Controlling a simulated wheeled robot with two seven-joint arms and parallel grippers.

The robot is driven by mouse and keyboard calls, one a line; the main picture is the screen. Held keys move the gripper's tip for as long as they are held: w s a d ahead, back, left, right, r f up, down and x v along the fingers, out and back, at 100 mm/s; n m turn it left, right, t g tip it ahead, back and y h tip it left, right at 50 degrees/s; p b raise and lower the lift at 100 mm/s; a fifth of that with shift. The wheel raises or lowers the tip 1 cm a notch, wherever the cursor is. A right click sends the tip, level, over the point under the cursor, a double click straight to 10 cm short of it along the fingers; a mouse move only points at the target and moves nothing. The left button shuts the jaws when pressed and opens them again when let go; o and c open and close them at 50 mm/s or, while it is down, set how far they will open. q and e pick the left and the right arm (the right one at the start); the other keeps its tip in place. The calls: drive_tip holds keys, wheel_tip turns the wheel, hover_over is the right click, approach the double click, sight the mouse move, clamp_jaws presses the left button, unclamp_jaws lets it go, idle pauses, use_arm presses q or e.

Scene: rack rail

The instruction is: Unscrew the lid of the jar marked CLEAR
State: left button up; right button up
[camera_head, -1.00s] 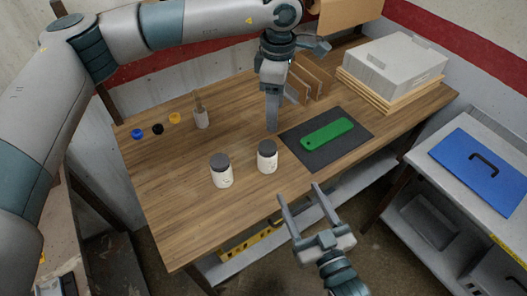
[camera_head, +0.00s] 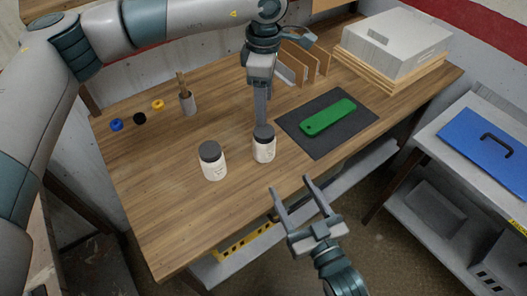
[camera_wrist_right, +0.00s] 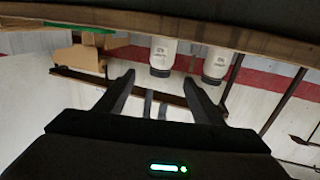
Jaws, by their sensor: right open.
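Two white jars with dark lids stand upright on the wooden bench, a left jar (camera_head: 213,163) and a right jar (camera_head: 264,147). Their labels are too small to read, so I cannot tell which is marked CLEAR. My left gripper (camera_head: 261,120) points down at the back of the right jar's lid; I see it edge-on, and cannot tell whether it touches the lid or is open. My right gripper (camera_head: 290,184) is open and empty in front of the bench edge. In the right wrist view its fingers (camera_wrist_right: 160,92) are apart, with both jars beyond them, upside down.
A green case (camera_head: 328,117) lies on a dark mat (camera_head: 345,142) right of the jars. Behind are a cup with tools (camera_head: 187,104), wooden dividers (camera_head: 305,62) and a grey box (camera_head: 392,45). A side cart holds a blue panel (camera_head: 485,150). The bench's front left is clear.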

sight(270, 149)
use_arm(q)
drive_tip(key=shift+s+f, duration=0.1)
drive_tip(key=shift+f, duration=0.05)
use_arm(e)
drive_tip(key=shift+f, duration=0.2)
drive_tip(key=shift+w, duration=0.1)
drive_tip(key=x, duration=1.7)
drive_tip(key=shift+a, duration=0.1)
clamp_jaws()
use_arm(q)
drive_tip(key=shift+m, duration=0.3)
